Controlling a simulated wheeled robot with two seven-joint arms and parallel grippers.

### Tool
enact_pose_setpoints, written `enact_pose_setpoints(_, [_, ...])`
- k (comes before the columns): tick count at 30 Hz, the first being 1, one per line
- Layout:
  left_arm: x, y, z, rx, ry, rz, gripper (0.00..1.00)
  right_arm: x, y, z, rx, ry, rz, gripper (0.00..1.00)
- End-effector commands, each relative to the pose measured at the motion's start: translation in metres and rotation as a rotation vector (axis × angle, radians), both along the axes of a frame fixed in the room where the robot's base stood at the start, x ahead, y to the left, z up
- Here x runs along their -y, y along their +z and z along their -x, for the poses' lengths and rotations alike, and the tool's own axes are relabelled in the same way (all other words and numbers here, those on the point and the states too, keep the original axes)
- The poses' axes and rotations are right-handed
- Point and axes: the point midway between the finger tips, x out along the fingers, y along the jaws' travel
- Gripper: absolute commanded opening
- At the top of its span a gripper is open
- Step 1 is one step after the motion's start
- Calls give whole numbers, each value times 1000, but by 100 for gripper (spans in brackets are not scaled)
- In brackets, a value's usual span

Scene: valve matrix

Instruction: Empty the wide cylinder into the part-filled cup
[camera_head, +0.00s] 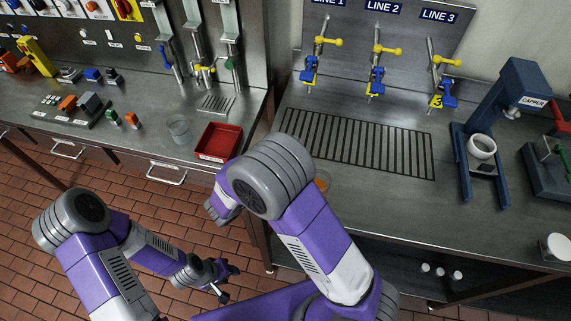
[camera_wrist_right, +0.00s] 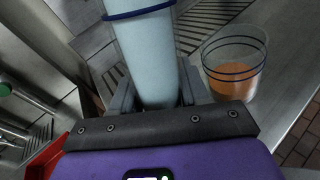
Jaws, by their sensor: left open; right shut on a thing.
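A pale blue cylinder (camera_wrist_right: 148,50) with a dark blue ring stands in the jaws of my right gripper (camera_wrist_right: 150,98) in the right wrist view. Its mouth and contents are out of sight. The part-filled cup (camera_wrist_right: 235,65) is clear, with blue rings and orange liquid in its lower part. It stands upright on the bench, to the right of the cylinder and apart from it. In the head view my right arm hides the right gripper and cylinder; only a bit of the cup (camera_head: 322,181) shows. My left gripper (camera_head: 229,283) is open and empty, low over the brick floor.
A red tray (camera_head: 218,142) and a clear beaker (camera_head: 179,129) stand on the left bench. A drain grate (camera_head: 355,142) lies below three line valves. A blue capper (camera_head: 500,110) stands at right. Bare steel lies right of the cup.

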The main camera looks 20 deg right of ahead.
Motion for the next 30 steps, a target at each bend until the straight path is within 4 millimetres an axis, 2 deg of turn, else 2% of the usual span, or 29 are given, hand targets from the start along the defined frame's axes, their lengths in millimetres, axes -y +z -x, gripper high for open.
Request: enact_pose_setpoints(30, [0,-5,0,0,0,0,43,1,5,0,66,0,-105,5])
